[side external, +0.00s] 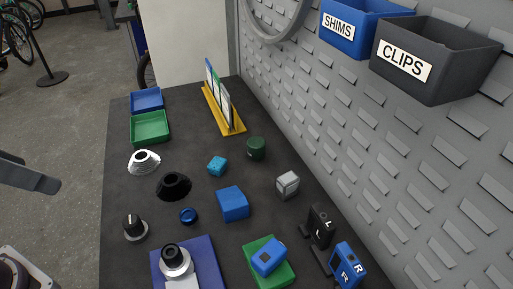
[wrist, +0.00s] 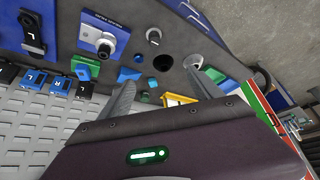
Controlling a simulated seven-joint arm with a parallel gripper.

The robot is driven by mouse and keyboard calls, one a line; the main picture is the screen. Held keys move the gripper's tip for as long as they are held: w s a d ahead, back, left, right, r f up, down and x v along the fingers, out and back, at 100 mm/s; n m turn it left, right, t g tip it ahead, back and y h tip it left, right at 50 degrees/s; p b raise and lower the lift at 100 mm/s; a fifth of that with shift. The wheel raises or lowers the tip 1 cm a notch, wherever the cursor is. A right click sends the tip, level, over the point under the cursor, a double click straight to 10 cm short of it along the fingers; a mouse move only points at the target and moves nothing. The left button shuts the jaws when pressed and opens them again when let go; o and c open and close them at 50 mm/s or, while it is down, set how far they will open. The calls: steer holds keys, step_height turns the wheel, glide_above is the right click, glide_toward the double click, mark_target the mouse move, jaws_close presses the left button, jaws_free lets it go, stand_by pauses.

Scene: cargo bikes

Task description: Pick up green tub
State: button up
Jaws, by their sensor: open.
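A small dark green round tub (side external: 256,148) stands upright on the dark bench, near the pegboard wall and in front of the yellow rack. It also shows small in the wrist view (wrist: 145,97), partly hidden by my gripper body. My gripper (wrist: 162,85) is open and empty in the wrist view, its two fingers wide apart. The tub appears between the fingers in that picture, some distance beyond them. I cannot make out my gripper in the side view.
A light-blue cube (side external: 217,166) and a grey cube (side external: 288,184) flank the tub. A larger blue block (side external: 233,204) is nearer. The yellow rack (side external: 226,117) holds upright cards. Green (side external: 150,128) and blue (side external: 146,100) trays lie far left. Bins hang on the wall.

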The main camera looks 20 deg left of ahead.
steer(key=shift+d, duration=0.1)
steer(key=n+g+h, duration=0.1)
steer(key=n+h, duration=1.1)
steer(key=n, duration=0.7)
glide_above(256, 148)
steer(key=s+a, duration=0.2)
steer(key=s, duration=0.2)
step_height(256, 148, down, 14)
steer(key=w+f+n+t, duration=0.1)
steer(key=f, duration=0.2)
steer(key=w+a+f+n, duration=0.1)
steer(key=w+f+n, duration=0.1)
steer(key=f, duration=0.1)
steer(key=w+a+f+n+t, duration=0.1)
steer(key=f+n, duration=0.1)
steer(key=f, duration=0.2)
steer(key=shift+w+a+t, duration=0.25)
steer(key=shift+t, duration=0.05)
steer(key=x, duration=0.7)
steer(key=shift+f, duration=0.1)
steer(key=c, duration=1.5)
